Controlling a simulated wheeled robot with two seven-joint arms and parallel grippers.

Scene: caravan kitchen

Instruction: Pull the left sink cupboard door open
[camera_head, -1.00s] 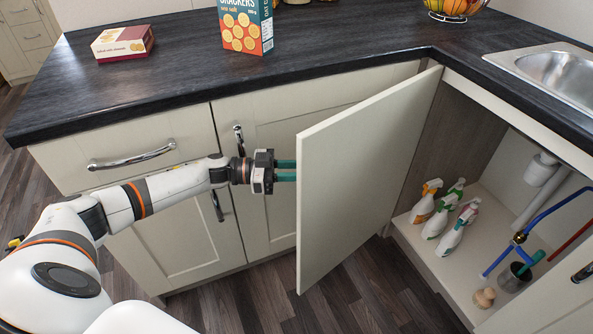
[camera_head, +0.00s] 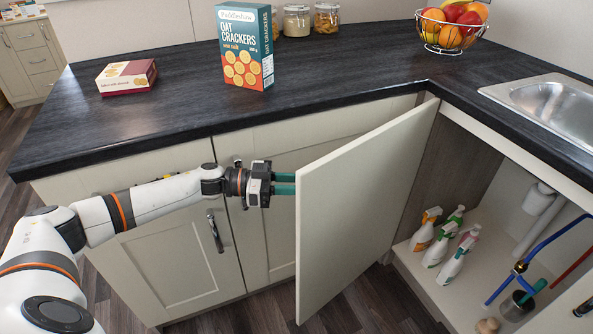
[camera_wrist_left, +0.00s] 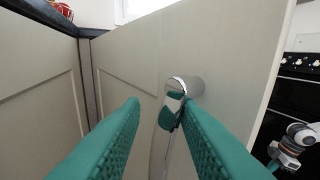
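The left sink cupboard door (camera_head: 360,200) is a cream panel standing wide open, swung out from the corner. The cupboard interior shows to its right. My left gripper (camera_head: 284,183) is behind the door's free edge, on its handle side. The door hides the fingertips in the head view. In the left wrist view the green fingers (camera_wrist_left: 162,105) are spread apart. The chrome door handle (camera_wrist_left: 177,90) runs down between them, nearer the right finger and clear of the left one. Part of my right gripper (camera_wrist_left: 280,158) shows at that view's right edge, too small to judge.
Inside the cupboard are spray bottles (camera_head: 440,240), blue pipes (camera_head: 540,245) and a plunger-like item (camera_head: 518,303). The dark countertop (camera_head: 330,95) holds a cracker box (camera_head: 245,48), a small carton (camera_head: 127,77) and a fruit bowl (camera_head: 452,28). Another handled cupboard door (camera_head: 180,255) is left of my gripper.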

